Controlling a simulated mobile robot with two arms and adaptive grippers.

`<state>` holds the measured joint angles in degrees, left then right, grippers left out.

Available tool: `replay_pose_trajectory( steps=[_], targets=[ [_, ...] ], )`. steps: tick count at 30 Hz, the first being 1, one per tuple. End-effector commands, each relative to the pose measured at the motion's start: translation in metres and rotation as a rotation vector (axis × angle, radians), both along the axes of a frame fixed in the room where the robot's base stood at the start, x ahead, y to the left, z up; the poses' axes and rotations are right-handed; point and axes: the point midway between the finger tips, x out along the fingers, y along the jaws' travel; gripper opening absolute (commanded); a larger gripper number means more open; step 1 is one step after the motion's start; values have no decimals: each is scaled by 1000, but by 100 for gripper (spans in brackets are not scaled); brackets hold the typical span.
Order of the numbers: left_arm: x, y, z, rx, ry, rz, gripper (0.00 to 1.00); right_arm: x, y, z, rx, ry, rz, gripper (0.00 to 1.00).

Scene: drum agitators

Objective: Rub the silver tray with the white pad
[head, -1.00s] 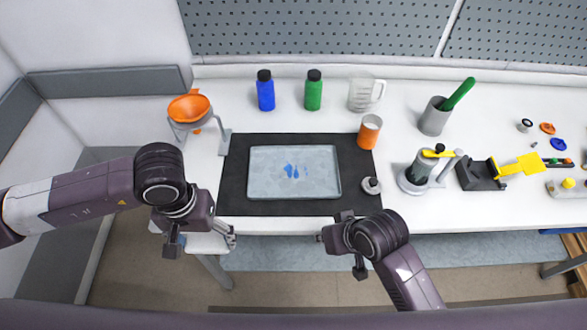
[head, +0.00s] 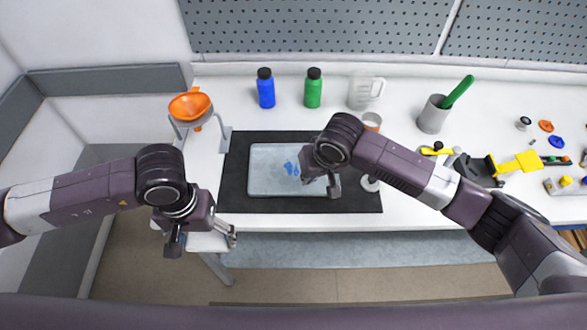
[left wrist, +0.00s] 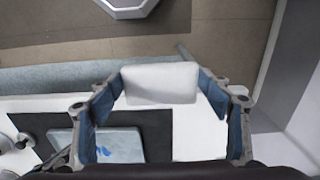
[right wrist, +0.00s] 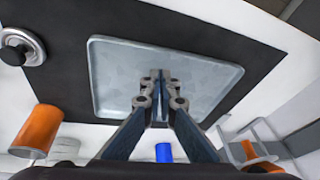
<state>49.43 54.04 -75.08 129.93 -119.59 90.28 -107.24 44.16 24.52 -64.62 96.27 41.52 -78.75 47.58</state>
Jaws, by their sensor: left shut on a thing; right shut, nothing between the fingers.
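The silver tray (head: 268,182) lies flat on a black mat (head: 235,190), with a blue smear (head: 290,168) near its middle. My left gripper (head: 231,238) is shut on the white pad (left wrist: 160,83), which spans its fingers in the left wrist view. It holds the pad in front of the table edge, left of and apart from the tray. My right gripper (head: 334,190) is shut and empty over the tray's right part; its closed tips also show over the tray in the right wrist view (right wrist: 160,76). I cannot tell whether they touch it. My right arm hides the tray's right side.
An orange funnel (head: 190,105) on a stand is left of the mat. A blue bottle (head: 266,90), a green bottle (head: 313,90) and a clear jug (head: 361,92) stand behind it. An orange cup (right wrist: 37,131) and a small round metal piece (right wrist: 20,46) are near the mat's right side.

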Motion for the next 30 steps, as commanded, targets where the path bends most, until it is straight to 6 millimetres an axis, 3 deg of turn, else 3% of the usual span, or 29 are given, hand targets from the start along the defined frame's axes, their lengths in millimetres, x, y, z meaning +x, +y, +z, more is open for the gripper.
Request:
replay_pose_trajectory(
  steps=[1,6,12,19,30],
  targets=[
    [0,0,0,0,0,0,52,15,-13,7,-26,-7,-31,0],
    [-1,0,0,0,0,-1,52,47,-50,22,-86,-5,-143,0],
    [-1,0,0,0,0,-1,52,67,-77,34,-118,-9,-229,0],
    [-1,0,-11,0,0,-1,52,71,-82,26,-123,-9,-245,0],
    [-1,0,-51,0,0,-1,52,70,-81,-10,-121,-10,-243,0]
  ],
)
